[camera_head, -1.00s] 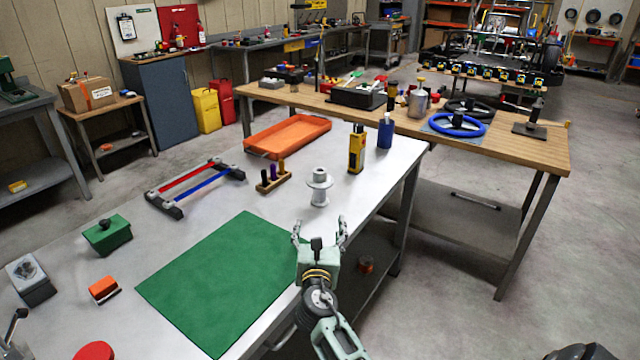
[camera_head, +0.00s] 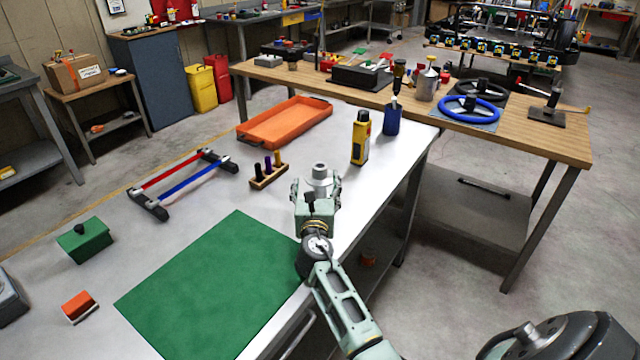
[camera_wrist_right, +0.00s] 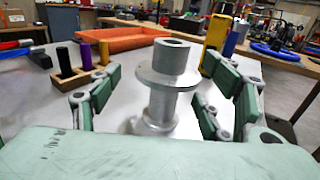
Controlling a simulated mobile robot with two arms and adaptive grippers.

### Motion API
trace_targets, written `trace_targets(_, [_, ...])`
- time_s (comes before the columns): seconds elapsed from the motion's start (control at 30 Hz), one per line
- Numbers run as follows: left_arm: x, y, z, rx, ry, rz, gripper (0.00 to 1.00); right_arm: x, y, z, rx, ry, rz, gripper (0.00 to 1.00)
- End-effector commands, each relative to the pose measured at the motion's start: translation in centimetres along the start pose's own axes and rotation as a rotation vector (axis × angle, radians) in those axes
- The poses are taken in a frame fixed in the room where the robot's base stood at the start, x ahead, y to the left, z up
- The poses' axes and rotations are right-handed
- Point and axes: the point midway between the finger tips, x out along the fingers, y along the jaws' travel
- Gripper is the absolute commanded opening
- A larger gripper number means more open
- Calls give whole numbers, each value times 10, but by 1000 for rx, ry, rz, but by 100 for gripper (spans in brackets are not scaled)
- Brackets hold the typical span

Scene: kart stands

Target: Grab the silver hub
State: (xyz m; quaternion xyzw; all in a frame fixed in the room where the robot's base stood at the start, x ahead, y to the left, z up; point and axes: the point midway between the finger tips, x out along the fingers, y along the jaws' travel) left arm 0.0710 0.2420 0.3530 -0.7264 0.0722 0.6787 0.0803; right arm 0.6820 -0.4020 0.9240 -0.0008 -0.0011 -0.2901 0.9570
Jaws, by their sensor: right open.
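The silver hub (camera_head: 320,178) stands upright on the metal table, a flanged spool with a round bore in its top. In the right wrist view the hub (camera_wrist_right: 163,82) is between the fingers of my right gripper (camera_wrist_right: 160,105). The fingers are spread on either side, and gaps show between them and the hub. In the head view my right gripper (camera_head: 317,196) is at the near side of the hub and hides its lower part. My left gripper is not in view.
A wooden block with several coloured pegs (camera_head: 268,173) is left of the hub. An orange tray (camera_head: 285,122) lies farther back. A green mat (camera_head: 210,285) covers the near table.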

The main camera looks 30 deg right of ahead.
Motion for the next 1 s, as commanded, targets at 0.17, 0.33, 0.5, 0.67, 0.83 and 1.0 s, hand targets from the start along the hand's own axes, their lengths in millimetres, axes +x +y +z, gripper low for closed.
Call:
trace_targets(0.17, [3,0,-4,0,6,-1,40,22,0,-1,0,0,-1,71])
trace_targets(0.33, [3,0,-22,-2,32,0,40,25,0,0,1,0,0,71])
trace_targets(0.5, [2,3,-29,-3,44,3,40,25,0,0,1,0,0,66])
trace_targets(0.67, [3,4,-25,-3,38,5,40,25,0,0,1,0,0,52])
trace_targets(0.83, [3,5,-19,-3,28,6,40,25,0,0,1,0,-1,37])
trace_targets(1.0, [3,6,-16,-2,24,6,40,25,0,0,1,0,-1,22])
